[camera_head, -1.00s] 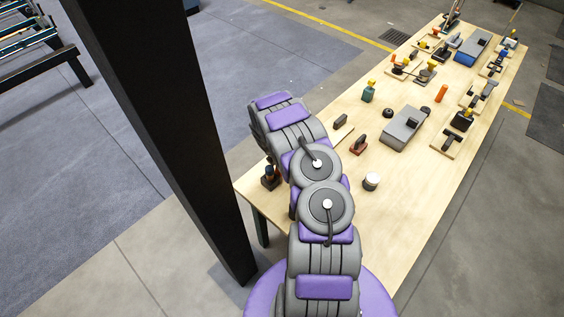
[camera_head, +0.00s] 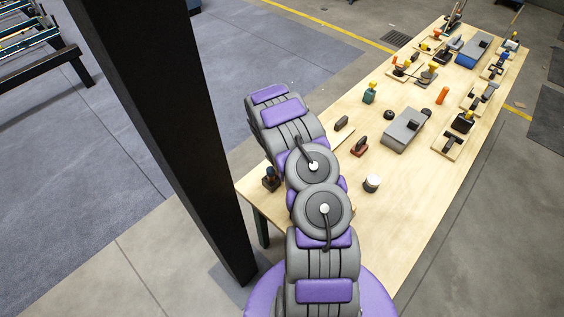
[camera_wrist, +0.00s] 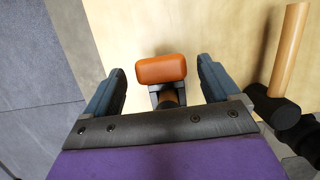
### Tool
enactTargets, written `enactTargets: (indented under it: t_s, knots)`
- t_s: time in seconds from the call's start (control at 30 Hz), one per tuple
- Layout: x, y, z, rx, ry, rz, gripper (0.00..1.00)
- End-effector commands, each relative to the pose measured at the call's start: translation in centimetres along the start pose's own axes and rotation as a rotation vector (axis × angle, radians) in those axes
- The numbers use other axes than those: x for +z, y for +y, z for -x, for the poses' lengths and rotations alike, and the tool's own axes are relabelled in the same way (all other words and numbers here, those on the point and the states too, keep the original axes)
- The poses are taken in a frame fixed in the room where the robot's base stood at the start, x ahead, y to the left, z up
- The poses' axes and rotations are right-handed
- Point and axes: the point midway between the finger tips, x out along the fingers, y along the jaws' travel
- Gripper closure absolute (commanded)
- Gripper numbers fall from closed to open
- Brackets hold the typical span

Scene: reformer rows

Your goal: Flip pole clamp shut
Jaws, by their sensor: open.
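In the wrist view, my gripper (camera_wrist: 161,72) is open, with one dark finger on each side of an orange rounded block (camera_wrist: 162,69). The block sits on a dark bracket (camera_wrist: 168,96) with a brown round part below it. Gaps show between the block and both fingers, so nothing is gripped. This may be part of the pole clamp, but I cannot tell; its lower part is hidden behind my gripper's body. In the head view, my arm hides my gripper and whatever lies under it.
A wooden handle (camera_wrist: 289,50) with a black head lies to the right in the wrist view. The long wooden table (camera_head: 424,198) holds several tools, a grey box (camera_head: 405,130), a white-topped jar (camera_head: 372,183) and a red-based item (camera_head: 359,147). A black post (camera_head: 165,130) stands left.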

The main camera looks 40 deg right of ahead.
Motion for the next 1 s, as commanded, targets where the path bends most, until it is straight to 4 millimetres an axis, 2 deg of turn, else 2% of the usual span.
enactTargets:
  t_s: [0.03, 0.1, 0.6, 0.8, 1.0]
  knots:
    - [0.1, 0.2, 1.3, 0.003, -0.004, 0.0, 0.11]
    - [0.0, 0.3, 2.8, 0.006, -0.005, -0.001, 0.11]
    - [-0.1, 0.3, 11.5, 0.005, -0.001, 0.001, 0.11]
    - [-0.1, 0.3, 13.4, 0.004, -0.002, 0.001, 0.11]
    - [-0.2, 0.3, 13.8, 0.004, -0.002, 0.001, 0.11]
